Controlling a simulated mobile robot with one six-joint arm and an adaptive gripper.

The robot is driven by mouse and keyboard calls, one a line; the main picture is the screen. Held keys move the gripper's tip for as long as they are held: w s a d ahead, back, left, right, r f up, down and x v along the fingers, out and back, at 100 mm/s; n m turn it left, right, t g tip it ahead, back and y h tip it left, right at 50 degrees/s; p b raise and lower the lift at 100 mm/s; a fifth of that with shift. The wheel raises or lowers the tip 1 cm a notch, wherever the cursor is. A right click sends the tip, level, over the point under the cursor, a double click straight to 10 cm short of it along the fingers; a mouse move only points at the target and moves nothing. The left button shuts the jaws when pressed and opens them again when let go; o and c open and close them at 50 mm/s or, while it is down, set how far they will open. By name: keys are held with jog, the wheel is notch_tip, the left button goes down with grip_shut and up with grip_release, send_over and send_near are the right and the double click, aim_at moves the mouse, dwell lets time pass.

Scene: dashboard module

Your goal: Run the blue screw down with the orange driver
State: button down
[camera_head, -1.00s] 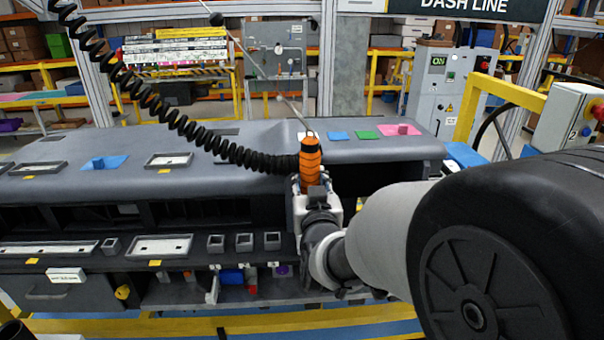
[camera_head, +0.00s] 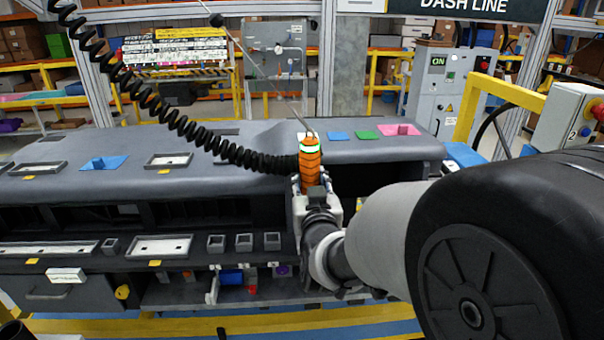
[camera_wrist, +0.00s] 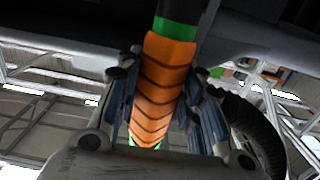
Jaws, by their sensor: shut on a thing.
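The orange driver (camera_head: 310,172) stands roughly upright in my gripper (camera_head: 313,192), at the front edge of the dashboard module. In the wrist view my gripper's fingers (camera_wrist: 165,112) are shut around the driver's ribbed orange body (camera_wrist: 165,85). A bright green band (camera_head: 309,150) shows near its top, and green also shows at both ends of the grip in the wrist view. The driver's tip is hidden, so I cannot tell what it touches. I cannot make out the blue screw.
A black coiled cable (camera_head: 190,128) hangs from the upper left to the driver. A green patch (camera_head: 366,135) and a pink patch (camera_head: 412,130) lie right of the driver. A yellow frame (camera_head: 490,88) stands at the right. The module's left top is mostly clear.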

aim_at(312, 163)
jog(key=shift+r+p, duration=1.5)
jog(key=shift+r, duration=1.5)
jog(key=shift+d+f, duration=0.1)
jog(key=shift+f, duration=0.05)
